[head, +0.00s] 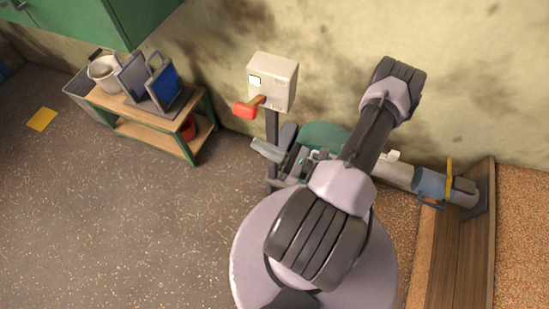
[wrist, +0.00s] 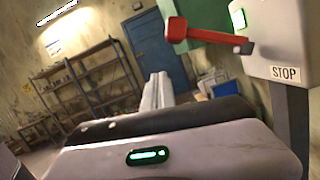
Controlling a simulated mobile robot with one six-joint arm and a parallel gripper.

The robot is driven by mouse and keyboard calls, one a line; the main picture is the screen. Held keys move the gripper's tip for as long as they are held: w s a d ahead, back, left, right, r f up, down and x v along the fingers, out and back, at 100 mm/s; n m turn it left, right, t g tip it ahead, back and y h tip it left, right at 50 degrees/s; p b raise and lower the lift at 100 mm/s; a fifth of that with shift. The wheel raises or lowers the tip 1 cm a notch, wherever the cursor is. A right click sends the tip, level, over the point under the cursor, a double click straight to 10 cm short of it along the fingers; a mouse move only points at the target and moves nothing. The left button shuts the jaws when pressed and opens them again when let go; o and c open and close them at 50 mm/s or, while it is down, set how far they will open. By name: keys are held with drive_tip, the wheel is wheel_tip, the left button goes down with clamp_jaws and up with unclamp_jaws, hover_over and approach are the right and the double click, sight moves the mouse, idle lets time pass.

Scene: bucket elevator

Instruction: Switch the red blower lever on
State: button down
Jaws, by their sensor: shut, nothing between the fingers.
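The red blower lever (head: 244,109) sticks out from the front of a pale switch box (head: 275,80) on a dark post. A STOP label shows low on the box, and a small window glows green. My gripper (head: 264,149) is below the lever, apart from it, near the post. Its fingers (wrist: 158,90) show in the wrist view, shut and empty, below and left of the lever.
A wooden-topped bench (head: 120,105) with a pot and blue-fronted items stands left of the post. A blue pipe fitting (head: 431,185) and a wooden board (head: 465,250) are at the right. The stained wall is close behind the box. Floor at left is open.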

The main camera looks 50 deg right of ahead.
drive_tip(key=v, duration=0.6)
drive_tip(key=shift+r, duration=0.1)
drive_tip(key=w+a+r+n+g+h+b, duration=0.1)
drive_tip(key=a+r+n+g, duration=0.6)
drive_tip(key=n, duration=0.8)
drive_tip(key=a+r+n+g+h+b, duration=0.3)
drive_tip(key=a+r+n+g, duration=0.4)
drive_tip(key=a+r+n, duration=0.6)
wheel_tip(320, 180, up, 3)
drive_tip(key=shift+w+r+n+b, duration=0.1)
drive_tip(key=shift+w+n+b, duration=0.4)
drive_tip(key=shift+n, duration=0.4)
drive_tip(key=shift+s+a, duration=0.1)
